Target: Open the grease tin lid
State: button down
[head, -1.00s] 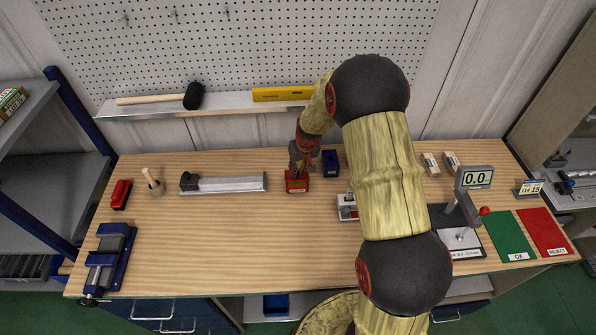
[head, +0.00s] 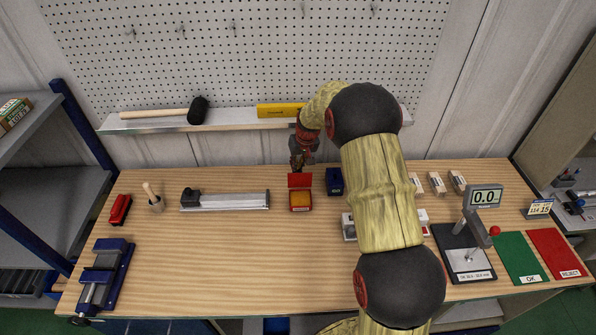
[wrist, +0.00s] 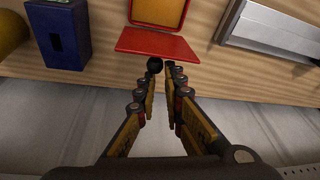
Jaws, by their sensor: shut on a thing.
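The red grease tin (head: 300,203) stands on the bench with its yellow-orange inside showing. Its red lid (head: 299,181) is swung up at the back edge of the tin. In the wrist view the tin (wrist: 158,13) is at the top, with the lid (wrist: 157,44) just below it. My gripper (head: 298,166) is behind and above the lid. In the wrist view my gripper (wrist: 163,72) has its fingertips at a black knob (wrist: 154,65) by the lid's edge and is shut on it. The exact contact is partly hidden by the fingers.
A dark blue box (head: 334,182) stands close to the right of the tin. A metal rail (head: 226,200) lies to the left. The shelf with a mallet (head: 197,110) and a yellow level (head: 278,110) is behind. The front middle of the bench is clear.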

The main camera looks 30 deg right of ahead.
jog(key=c, duration=2.6)
grip_release()
jog(key=shift+d+f, duration=0.4)
jog(key=shift+f, duration=0.05)
jog(key=shift+o, duration=1.3)
jog(key=shift+s+d+f, duration=0.1)
jog(key=shift+s+d, duration=0.05)
jog(key=shift+d, duration=0.3)
jog(key=shift+o, duration=1.3)
jog(key=shift+a, duration=0.1)
jog(key=o, duration=0.3)
jog(key=shift+o, duration=0.2)
jog(key=shift+r, duration=0.2)
jog(key=s+d+r, duration=0.1)
jog(key=s, duration=1.1)
jog(key=shift+d, duration=0.15)
